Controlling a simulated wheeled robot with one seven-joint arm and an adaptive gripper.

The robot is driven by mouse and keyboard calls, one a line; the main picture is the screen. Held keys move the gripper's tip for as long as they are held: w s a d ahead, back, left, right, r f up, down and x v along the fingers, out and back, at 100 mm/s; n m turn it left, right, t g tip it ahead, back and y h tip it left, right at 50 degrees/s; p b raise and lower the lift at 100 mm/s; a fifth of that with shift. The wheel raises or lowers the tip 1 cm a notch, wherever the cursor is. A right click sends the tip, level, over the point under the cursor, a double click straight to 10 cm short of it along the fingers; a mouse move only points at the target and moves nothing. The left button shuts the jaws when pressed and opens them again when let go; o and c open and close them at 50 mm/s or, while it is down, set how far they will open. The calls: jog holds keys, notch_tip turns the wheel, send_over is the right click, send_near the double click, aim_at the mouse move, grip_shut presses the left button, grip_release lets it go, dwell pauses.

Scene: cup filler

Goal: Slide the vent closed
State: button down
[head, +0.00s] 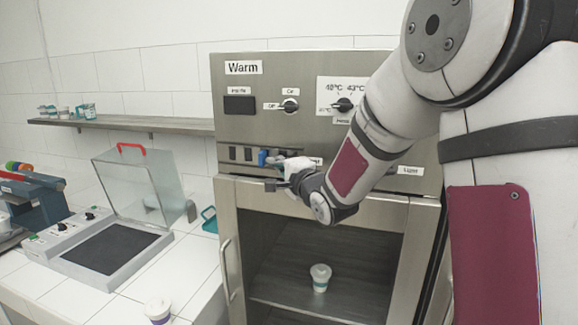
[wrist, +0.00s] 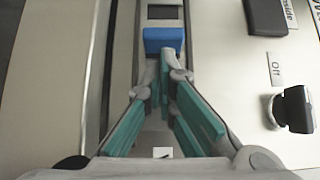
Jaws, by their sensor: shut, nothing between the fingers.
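The vent (head: 248,154) is a row of dark slots on the steel front panel, below the switches. Its small blue slider handle (head: 263,158) stands right of two uncovered slots. In the wrist view the blue handle (wrist: 164,40) is just ahead of my fingertips, with a dark slot (wrist: 164,12) beyond it. My gripper (head: 277,164) is shut and empty, on the right side of the handle in the head view. Its teal-padded fingers (wrist: 162,66) come together close to the handle; I cannot tell whether they touch it. My gripper hides the vent's right part.
Below, the warming cabinet (head: 228,200) stands open with a cup (head: 320,277) inside. A knob (head: 289,105) and a temperature dial (head: 343,104) stick out above the vent. Left are a clear-lidded device (head: 125,185) and another cup (head: 158,310) on the tiled counter.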

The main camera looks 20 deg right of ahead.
aim_at(264, 162)
jog(key=shift+w+a, duration=0.15)
jog(key=shift+a, duration=0.05)
jog(key=shift+w+a+b, duration=0.45)
jog(key=shift+w+a, duration=0.45)
jog(key=shift+a, duration=0.3)
